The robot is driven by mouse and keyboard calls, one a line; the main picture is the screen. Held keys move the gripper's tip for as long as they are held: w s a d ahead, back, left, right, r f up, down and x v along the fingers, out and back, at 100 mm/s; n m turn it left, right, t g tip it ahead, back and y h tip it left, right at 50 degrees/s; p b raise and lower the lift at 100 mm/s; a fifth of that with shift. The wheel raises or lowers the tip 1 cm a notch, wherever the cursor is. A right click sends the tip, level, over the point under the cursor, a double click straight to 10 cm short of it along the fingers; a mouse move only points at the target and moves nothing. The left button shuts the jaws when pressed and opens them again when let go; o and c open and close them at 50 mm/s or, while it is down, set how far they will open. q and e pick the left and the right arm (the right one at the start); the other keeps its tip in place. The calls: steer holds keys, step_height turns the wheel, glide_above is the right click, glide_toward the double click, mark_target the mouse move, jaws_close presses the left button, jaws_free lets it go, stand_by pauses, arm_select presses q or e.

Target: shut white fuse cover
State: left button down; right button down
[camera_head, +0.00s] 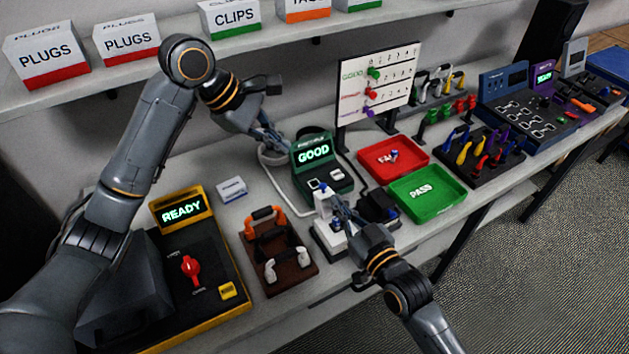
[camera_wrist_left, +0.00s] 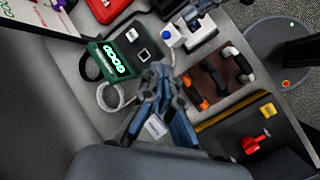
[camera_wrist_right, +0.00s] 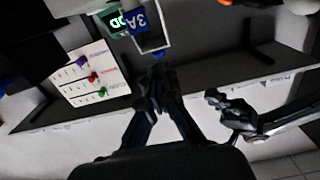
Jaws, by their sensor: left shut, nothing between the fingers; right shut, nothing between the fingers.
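A small white unit (camera_head: 332,238) stands on the bench in front of the green GOOD tester, with an upright white part (camera_head: 323,204) topped in blue at its left. It also shows in the left wrist view (camera_wrist_left: 202,36). In the right wrist view, a white frame (camera_wrist_right: 163,34) with a blue 3A label is near the top; I cannot tell whether this is the cover. My right gripper (camera_head: 337,204) is shut and empty, right above this unit and partly hiding it. My left gripper (camera_head: 280,143) is shut and empty, behind and left of the GOOD tester.
The green GOOD tester (camera_head: 321,172) stands behind the unit. A brown block with handles (camera_head: 284,278) and the yellow READY tester (camera_head: 240,290) are to the left. A red tray (camera_head: 383,172) and green PASS tray (camera_head: 432,212) lie to the right. A shelf (camera_head: 180,66) runs above.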

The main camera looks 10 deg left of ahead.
arm_select(q)
steer(key=s+a, duration=0.1)
glide_toward(328, 195)
steer(key=w+a+f, duration=0.1)
steer(key=w+a, duration=0.1)
steer(key=shift+g, duration=0.4)
steer(key=shift+s+d+f, duration=0.15)
steer(key=shift+d+f, duration=0.25)
steer(key=shift+d, duration=0.25)
steer(key=shift+s+d+f, duration=0.1)
steer(key=shift+d+f, duration=0.3)
steer(key=shift+d, duration=0.3)
steer(key=shift+s+d+f, duration=0.15)
steer(key=shift+d+f, duration=0.25)
steer(key=shift+d, duration=0.25)
arm_select(e)
steer(key=c, duration=1.3)
jaws_free()
steer(key=shift+c, duration=0.2)
